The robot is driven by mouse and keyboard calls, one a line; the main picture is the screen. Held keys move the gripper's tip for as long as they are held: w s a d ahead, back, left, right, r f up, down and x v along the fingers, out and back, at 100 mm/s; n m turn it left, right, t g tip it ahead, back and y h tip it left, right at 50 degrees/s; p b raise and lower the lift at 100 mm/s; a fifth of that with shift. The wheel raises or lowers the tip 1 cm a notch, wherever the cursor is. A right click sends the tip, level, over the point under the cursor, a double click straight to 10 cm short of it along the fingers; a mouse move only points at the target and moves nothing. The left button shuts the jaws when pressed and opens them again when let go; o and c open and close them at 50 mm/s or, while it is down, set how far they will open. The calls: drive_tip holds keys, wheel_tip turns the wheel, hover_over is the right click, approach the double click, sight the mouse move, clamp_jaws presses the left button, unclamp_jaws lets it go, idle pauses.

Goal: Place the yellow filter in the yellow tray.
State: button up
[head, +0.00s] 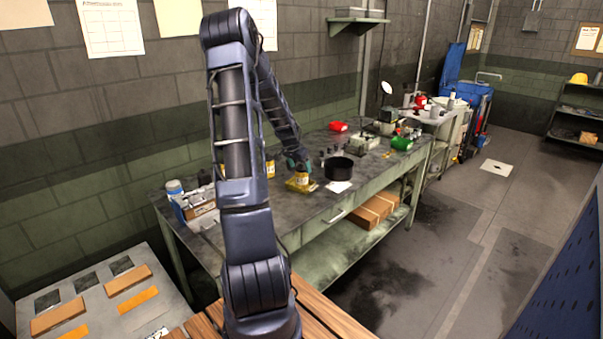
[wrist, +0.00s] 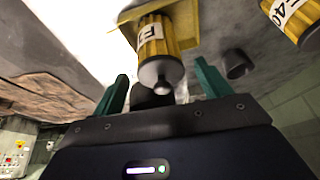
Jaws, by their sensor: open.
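A yellow ribbed filter (wrist: 160,42) with a white label and a pale knob shows at the top middle of the wrist view. It stands in the yellow tray (wrist: 190,12), whose flat surface shows behind it. In the head view the filter (head: 302,177) and the yellow tray (head: 294,187) are on the bench. My gripper (wrist: 161,72) is open, its two green fingers apart on either side of the knob end. It appears not to touch the filter. In the head view my gripper (head: 297,164) is just above the filter, partly hidden by my arm.
A second yellow filter (wrist: 293,18), labelled F-40, stands beside the tray; the head view shows it left of the tray (head: 270,168). Red (head: 338,127) and green (head: 402,143) bins lie farther along the bench.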

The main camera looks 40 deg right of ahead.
drive_tip(key=v, duration=0.7)
drive_tip(key=a+r+n+t+y, duration=0.2)
drive_tip(key=a+r+n, duration=0.35)
drive_tip(key=a, duration=0.95)
drive_tip(key=a+r+n+t+y, duration=0.1)
drive_tip(key=a+r+n, duration=0.2)
drive_tip(key=a+r, duration=0.95)
drive_tip(key=s+a+n, duration=0.4)
drive_tip(key=s+a, duration=0.5)
drive_tip(key=a, duration=0.3)
drive_tip(key=s+a+n+t+y, duration=0.1)
drive_tip(key=s+a+n, duration=0.3)
drive_tip(key=s+a, duration=0.5)
drive_tip(key=a, duration=0.3)
drive_tip(key=shift+y, duration=0.3)
